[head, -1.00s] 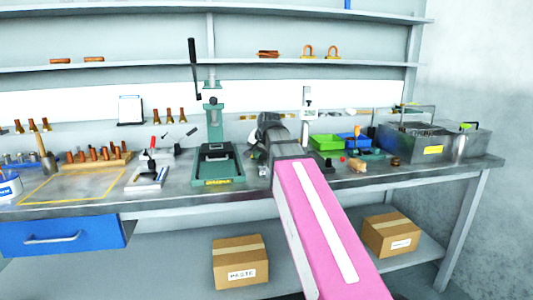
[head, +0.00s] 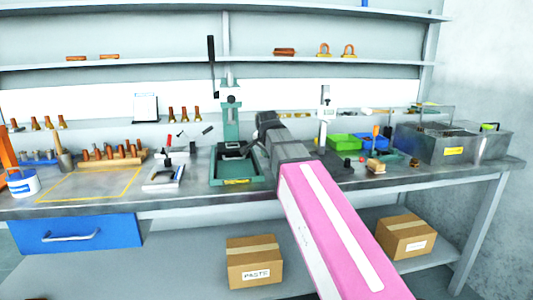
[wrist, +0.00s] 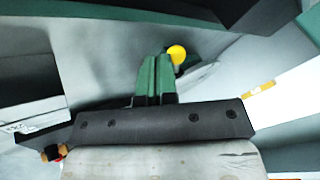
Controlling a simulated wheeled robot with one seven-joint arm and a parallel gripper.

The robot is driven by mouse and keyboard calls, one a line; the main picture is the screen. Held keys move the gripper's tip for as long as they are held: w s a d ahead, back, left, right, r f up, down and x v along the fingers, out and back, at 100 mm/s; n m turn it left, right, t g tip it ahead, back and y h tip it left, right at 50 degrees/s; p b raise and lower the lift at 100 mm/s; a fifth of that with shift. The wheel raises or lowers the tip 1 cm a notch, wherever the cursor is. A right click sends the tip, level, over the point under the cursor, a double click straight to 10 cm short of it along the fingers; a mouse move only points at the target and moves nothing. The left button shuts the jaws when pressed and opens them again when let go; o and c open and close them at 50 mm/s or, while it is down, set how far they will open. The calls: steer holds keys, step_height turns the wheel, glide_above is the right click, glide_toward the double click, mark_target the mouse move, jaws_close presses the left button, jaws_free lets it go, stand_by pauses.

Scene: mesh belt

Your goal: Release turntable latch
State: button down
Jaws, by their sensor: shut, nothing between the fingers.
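A green press (head: 232,125) with a tall black lever handle stands on the bench, left of my arm in the head view. In the wrist view, a round yellow knob (wrist: 177,54) lies just beyond and to the right of the tips of my gripper (wrist: 154,62). The knob may be the turntable latch; I cannot tell for sure. My gripper's green fingers are together and hold nothing. Whether they touch the knob is unclear. In the head view my pink arm reaches to the press's right side and hides the gripper.
Left of the press are a small clamp fixture (head: 165,172) and a wooden rack of copper parts (head: 112,156). Right of my arm are a gauge stand (head: 325,118), green and blue bins (head: 344,142) and a metal tank (head: 452,142). Cardboard boxes (head: 254,262) sit below.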

steer(key=shift+w+d, duration=0.35)
steer(key=shift+d, duration=0.25)
steer(key=shift+s+d, duration=0.25)
steer(key=shift+s, duration=0.05)
steer(key=s, duration=0.1)
steer(key=s+d+r, duration=0.1)
steer(key=s+d, duration=0.1)
steer(key=shift+s+r, duration=0.15)
steer(key=shift+r, duration=0.1)
steer(key=v, duration=0.9)
steer(key=shift+a, duration=0.2)
